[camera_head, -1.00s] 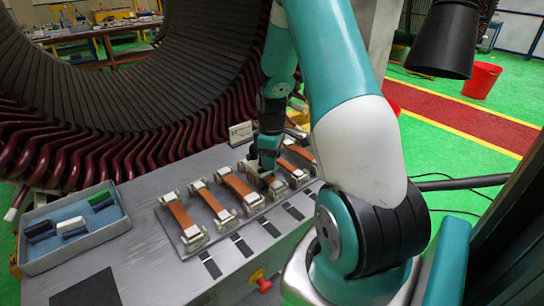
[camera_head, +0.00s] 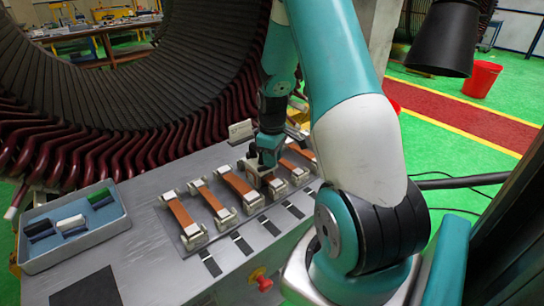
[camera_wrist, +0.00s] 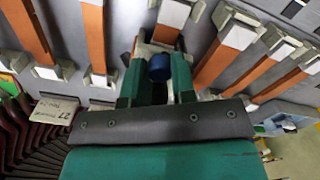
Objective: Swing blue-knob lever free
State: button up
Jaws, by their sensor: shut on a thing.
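The blue knob (camera_wrist: 160,68) shows in the wrist view between the two green fingers of my gripper (camera_wrist: 159,80). The fingers are closed in on either side of it. A pale and orange piece (camera_wrist: 160,33) lies just beyond the knob; the lever's own shape is mostly hidden by the fingers. In the head view, my gripper (camera_head: 262,172) is low over the row of orange-strapped fixtures, at one right of the middle. The knob cannot be made out there.
Several orange straps with pale end clamps (camera_head: 188,218) stand in a row on the grey bench (camera_head: 150,265). A tray (camera_head: 120,218) with blue, white and green blocks is at left. A small numbered sign (camera_head: 240,130) stands behind. The large stator (camera_head: 60,90) rises behind the bench.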

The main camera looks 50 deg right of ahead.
jog(key=m, duration=0.1)
jog(key=s+m, duration=0.1)
jog(key=m, duration=0.1)
jog(key=shift+a, duration=0.35)
jog(key=m, duration=0.1)
jog(key=a+m, duration=0.1)
jog(key=m, duration=0.3)
jog(key=shift+s+a, duration=0.2)
jog(key=shift+s, duration=0.15)
jog(key=m, duration=0.1)
jog(key=a+m, duration=0.1)
jog(key=m, duration=0.1)
jog(key=shift+s+a, duration=0.1)
jog(key=shift+a+m, duration=0.25)
jog(key=shift+m, duration=0.55)
jog(key=shift+a+m, duration=0.2)
jog(key=shift+m, duration=0.6)
jog(key=o, duration=0.9)
jog(key=shift+o, duration=0.2)
jog(key=shift+r, duration=0.15)
notch_tip(320, 180, up, 17)
jog(key=b, duration=0.1)
jog(key=shift+b, duration=0.35)
